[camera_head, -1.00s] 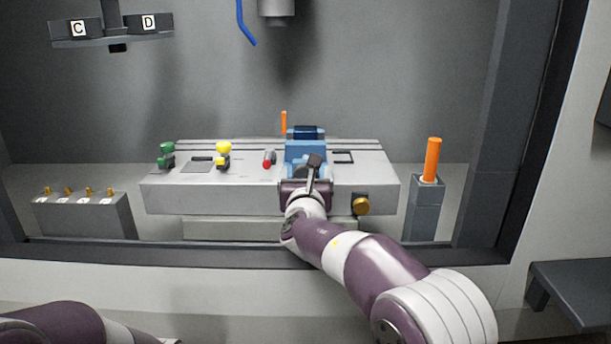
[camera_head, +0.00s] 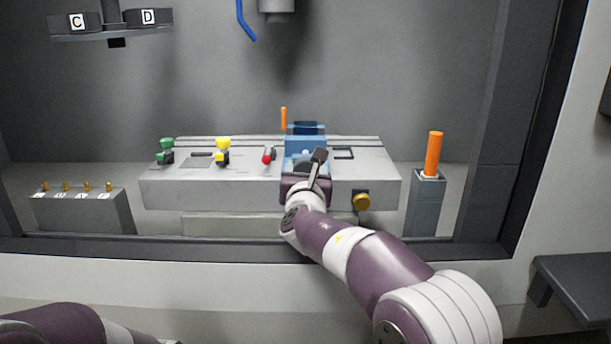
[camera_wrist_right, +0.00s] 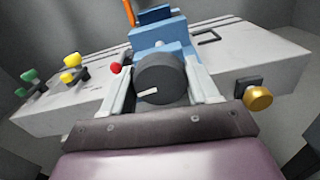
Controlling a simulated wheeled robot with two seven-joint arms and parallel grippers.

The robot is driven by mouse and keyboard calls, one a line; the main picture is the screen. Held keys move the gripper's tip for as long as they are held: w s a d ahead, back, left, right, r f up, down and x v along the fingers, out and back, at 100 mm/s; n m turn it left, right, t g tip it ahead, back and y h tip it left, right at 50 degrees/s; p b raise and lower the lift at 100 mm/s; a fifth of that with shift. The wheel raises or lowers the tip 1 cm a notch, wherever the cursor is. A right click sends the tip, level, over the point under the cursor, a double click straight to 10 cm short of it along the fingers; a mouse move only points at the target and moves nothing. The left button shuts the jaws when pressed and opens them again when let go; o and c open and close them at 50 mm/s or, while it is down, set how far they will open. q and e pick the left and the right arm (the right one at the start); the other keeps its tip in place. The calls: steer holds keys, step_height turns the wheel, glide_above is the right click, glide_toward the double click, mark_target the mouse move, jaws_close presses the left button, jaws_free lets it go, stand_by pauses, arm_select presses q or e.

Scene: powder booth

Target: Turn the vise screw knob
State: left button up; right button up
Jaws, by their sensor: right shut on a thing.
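The blue vise (camera_head: 305,146) stands on the grey machine table, right of its middle. The vise screw knob (camera_wrist_right: 160,78) is a dark round knob with a pale mark on its face. It shows in the right wrist view in front of the blue vise body (camera_wrist_right: 162,42). My right gripper (camera_wrist_right: 162,86) has a finger on each side of the knob and is shut on it. In the head view my right gripper (camera_head: 305,178) hides the knob. My left arm shows only in part at the lower left, and its gripper is out of view.
Green (camera_head: 166,152), yellow (camera_head: 222,150) and red (camera_head: 268,156) fittings stand on the table left of the vise. A brass knob (camera_head: 361,200) sits on the table's front. An orange rod (camera_head: 433,155) stands on a grey post at right. The booth's front sill (camera_head: 150,248) runs below.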

steer(key=m+b, duration=0.7)
steer(key=b, duration=0.1)
steer(key=shift+f+b, duration=0.1)
steer(key=shift+b, duration=0.3)
steer(key=shift+d+m+b, duration=0.1)
steer(key=shift+m+b, duration=0.6)
steer(key=shift+m, duration=0.4)
steer(key=m+b, duration=0.4)
steer(key=m, duration=0.2)
steer(key=m+b, duration=0.2)
steer(key=m, duration=0.1)
steer(key=shift+m, duration=0.4)
steer(key=shift+m+b, duration=0.65)
steer(key=shift+m, duration=0.85)
steer(key=shift+f, duration=0.15)
steer(key=o, duration=1)
steer(key=shift+d, duration=0.15)
